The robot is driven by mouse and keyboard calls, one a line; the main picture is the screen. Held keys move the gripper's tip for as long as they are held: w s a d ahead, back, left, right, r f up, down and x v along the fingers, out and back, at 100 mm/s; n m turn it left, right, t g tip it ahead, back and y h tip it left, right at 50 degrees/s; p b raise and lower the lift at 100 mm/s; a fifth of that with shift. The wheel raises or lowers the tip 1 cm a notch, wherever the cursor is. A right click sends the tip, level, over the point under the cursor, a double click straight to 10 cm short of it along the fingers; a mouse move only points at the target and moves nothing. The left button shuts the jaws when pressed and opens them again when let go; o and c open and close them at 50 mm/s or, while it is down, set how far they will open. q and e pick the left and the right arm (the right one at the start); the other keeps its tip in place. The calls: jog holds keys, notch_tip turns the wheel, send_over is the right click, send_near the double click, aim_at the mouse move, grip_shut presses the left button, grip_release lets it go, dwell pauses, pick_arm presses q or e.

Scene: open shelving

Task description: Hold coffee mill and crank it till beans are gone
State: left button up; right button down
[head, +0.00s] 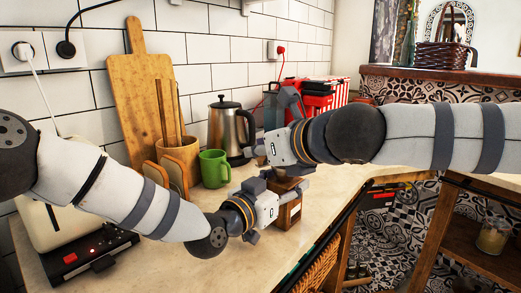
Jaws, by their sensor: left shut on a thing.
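The coffee mill (290,212) is a brown wooden box standing upright on the counter near its front edge, right of the green mug. My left gripper (283,199) is shut on the mill's body from the left. My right gripper (266,151) is just above the mill, coming in from the right. Its fingertips are small and partly hidden, so I cannot tell whether they hold the crank. The crank and the beans are hidden behind my grippers.
A green mug (214,168) and a steel kettle (231,128) stand behind my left arm. A wooden utensil holder (181,155), a cutting board (140,90) and a toaster (50,235) are at the left. The counter (225,272) is clear in front.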

jog(key=shift+w+a+h, duration=0.1)
jog(key=shift+h, duration=0.2)
jog(key=shift+w+a+m+t+h, duration=0.1)
jog(key=shift+w+m+t+h, duration=0.25)
jog(key=shift+w+m+h, duration=1)
jog(key=shift+w+a+m+t+h, duration=0.15)
jog(key=shift+w+m+t+h, duration=0.25)
jog(key=shift+m+h, duration=1.95)
jog(key=shift+w+a+m+t+h, duration=0.1)
jog(key=shift+w+m+t+h, duration=0.25)
jog(key=shift+w+m+h, duration=0.95)
jog(key=shift+s+m+h, duration=0.4)
jog(key=shift+s+h, duration=0.1)
jog(key=shift+h, duration=0.3)
jog(key=c, duration=1.5)
grip_release()
